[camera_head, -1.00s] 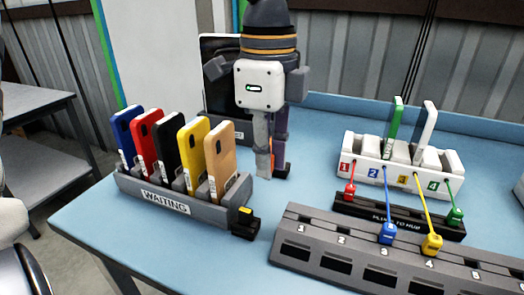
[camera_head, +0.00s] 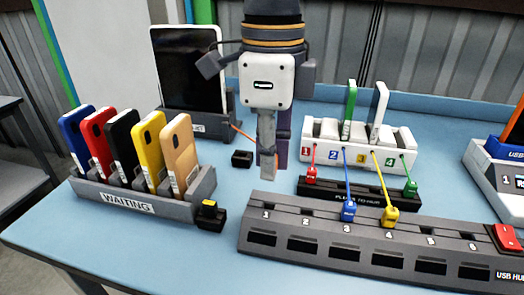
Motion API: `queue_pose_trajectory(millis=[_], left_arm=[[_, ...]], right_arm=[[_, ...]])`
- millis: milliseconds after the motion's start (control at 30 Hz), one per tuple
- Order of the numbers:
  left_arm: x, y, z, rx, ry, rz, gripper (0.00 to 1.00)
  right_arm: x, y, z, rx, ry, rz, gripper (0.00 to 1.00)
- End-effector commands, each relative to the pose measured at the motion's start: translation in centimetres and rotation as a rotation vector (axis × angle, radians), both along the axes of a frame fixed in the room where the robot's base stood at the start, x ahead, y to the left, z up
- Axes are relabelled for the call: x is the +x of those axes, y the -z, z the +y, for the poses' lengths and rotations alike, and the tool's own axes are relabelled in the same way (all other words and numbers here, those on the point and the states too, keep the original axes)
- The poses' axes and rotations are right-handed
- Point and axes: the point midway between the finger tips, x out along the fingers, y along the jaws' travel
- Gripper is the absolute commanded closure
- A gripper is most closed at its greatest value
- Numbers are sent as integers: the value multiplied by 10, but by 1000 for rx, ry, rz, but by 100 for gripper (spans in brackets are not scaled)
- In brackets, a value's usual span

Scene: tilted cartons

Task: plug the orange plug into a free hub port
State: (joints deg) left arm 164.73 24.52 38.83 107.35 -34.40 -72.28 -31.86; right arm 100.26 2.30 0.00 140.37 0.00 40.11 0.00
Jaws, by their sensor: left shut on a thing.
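My left gripper (camera_head: 267,152) hangs from the top centre over the table, fingers down and closed together. An orange cable (camera_head: 243,132) runs from the tablet stand to behind the fingers. The orange plug itself cannot be made out; it seems to be hidden in the grip. The grey hub (camera_head: 255,250) lies at the front right, with numbered ports along its top. A blue plug (camera_head: 348,211) sits at about port 3 and a yellow plug (camera_head: 390,216) at port 4. Ports 1, 2, 5 and 6 look empty. My right gripper is not in view.
A black holder (camera_head: 340,193) behind the hub bears a red plug (camera_head: 311,173) and a green plug (camera_head: 410,187). A white charger (camera_head: 400,137) stands behind it. The waiting rack (camera_head: 90,190) with several phones stands left. A small black block (camera_head: 242,158) is left of my gripper.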

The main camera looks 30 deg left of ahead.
Motion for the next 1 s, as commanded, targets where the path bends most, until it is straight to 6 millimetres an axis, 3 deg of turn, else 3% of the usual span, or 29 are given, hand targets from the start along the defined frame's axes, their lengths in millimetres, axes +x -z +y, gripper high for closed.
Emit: queue_pose_trajectory(millis=[367,1000], left_arm=[[0,1,0,-1,1,0,100],[0,48,1,0,1,0,100]], right_arm=[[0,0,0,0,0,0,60],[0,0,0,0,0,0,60]])
